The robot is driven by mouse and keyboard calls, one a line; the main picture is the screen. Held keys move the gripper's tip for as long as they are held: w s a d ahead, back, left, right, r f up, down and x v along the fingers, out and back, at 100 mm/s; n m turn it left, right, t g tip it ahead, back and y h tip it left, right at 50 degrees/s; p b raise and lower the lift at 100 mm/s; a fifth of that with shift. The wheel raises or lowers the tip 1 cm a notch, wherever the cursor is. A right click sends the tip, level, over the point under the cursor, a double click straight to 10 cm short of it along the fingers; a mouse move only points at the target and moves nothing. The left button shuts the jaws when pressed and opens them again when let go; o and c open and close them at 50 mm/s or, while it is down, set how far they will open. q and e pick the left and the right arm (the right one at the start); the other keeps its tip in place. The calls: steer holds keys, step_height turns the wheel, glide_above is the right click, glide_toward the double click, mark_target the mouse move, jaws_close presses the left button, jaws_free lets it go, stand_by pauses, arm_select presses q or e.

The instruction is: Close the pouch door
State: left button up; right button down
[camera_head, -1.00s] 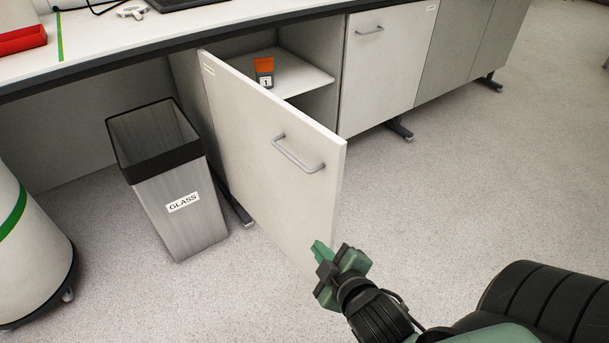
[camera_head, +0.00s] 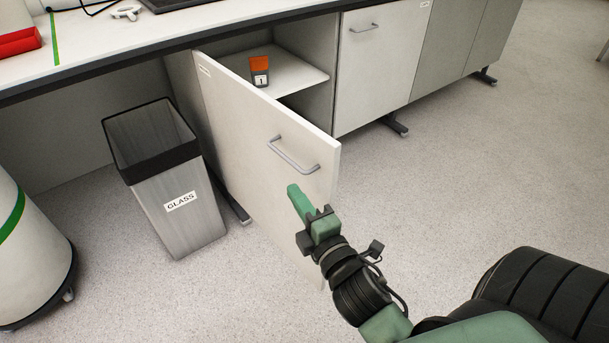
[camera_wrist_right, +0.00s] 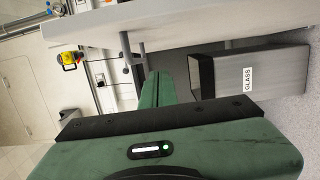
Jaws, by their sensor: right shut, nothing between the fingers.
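The pouch door (camera_head: 245,165) is a pale cabinet door that stands wide open, hinged at its left edge, with a grey bar handle (camera_head: 293,154) near its free edge. An orange-topped pouch (camera_head: 260,70) labelled 1 stands on the shelf inside the cabinet. My right gripper (camera_head: 293,189) is shut and empty. In the head view it shows in front of the door's outer face, below the handle; I cannot tell whether it touches. In the right wrist view the shut fingers (camera_wrist_right: 156,88) point toward the underside of the bench. My left gripper is not in view.
A grey bin (camera_head: 180,205) labelled GLASS stands on the floor left of the door. A white rounded container (camera_head: 30,250) stands at far left. The bench (camera_head: 110,45) overhangs the cabinet.

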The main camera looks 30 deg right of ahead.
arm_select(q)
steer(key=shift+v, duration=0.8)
arm_select(e)
steer(key=w+d, duration=0.4)
steer(key=shift+d, duration=0.1)
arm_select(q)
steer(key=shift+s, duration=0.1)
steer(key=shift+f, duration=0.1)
arm_select(e)
steer(key=shift+d, duration=0.1)
